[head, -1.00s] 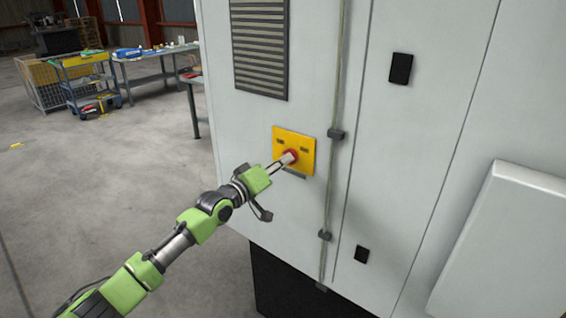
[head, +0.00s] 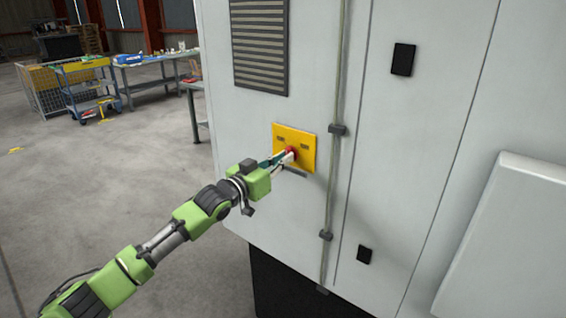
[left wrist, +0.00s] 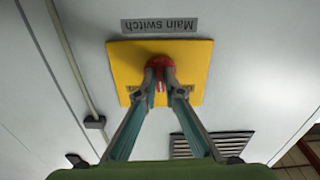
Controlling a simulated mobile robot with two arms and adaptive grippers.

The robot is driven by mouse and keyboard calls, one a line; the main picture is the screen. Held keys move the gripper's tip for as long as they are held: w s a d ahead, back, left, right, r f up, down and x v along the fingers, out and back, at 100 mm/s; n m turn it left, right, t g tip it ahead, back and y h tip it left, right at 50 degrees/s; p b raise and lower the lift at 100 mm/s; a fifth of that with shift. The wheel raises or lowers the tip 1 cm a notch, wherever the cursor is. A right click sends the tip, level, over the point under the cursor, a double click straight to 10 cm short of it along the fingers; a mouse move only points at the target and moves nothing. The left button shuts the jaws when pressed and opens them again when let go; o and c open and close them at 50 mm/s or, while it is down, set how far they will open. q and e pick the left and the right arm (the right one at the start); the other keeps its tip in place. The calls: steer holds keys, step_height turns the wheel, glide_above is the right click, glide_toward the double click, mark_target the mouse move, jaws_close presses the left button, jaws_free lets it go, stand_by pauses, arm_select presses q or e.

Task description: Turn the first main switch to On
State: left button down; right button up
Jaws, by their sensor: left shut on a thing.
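The main switch is a red knob (head: 291,153) on a yellow plate (head: 307,160) on the grey cabinet's side. In the left wrist view the red knob (left wrist: 160,64) sits on the yellow plate (left wrist: 122,62), by an upside-down "Main switch" label (left wrist: 159,25). My left gripper (head: 284,158) is shut on the knob; in the left wrist view its two fingers (left wrist: 160,88) stand on either side of it. The fingers cover part of the knob, and its marking is too small to read. My right gripper is not in view.
The cabinet (head: 310,220) fills the right side, with a vent grille (head: 259,45) above the switch and a vertical conduit (head: 333,180) beside it. A grey box (head: 510,240) juts out at the right. A blue cart (head: 88,85) and workbench (head: 155,62) stand far back left.

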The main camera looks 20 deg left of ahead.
arm_select(q)
steer(key=m+p, duration=0.1)
steer(key=m, duration=0.8)
steer(key=shift+f, duration=0.1)
steer(key=shift+m, duration=0.4)
steer(key=c, duration=2.1)
jaws_free()
steer(key=shift+c, duration=0.2)
steer(key=v, duration=1.2)
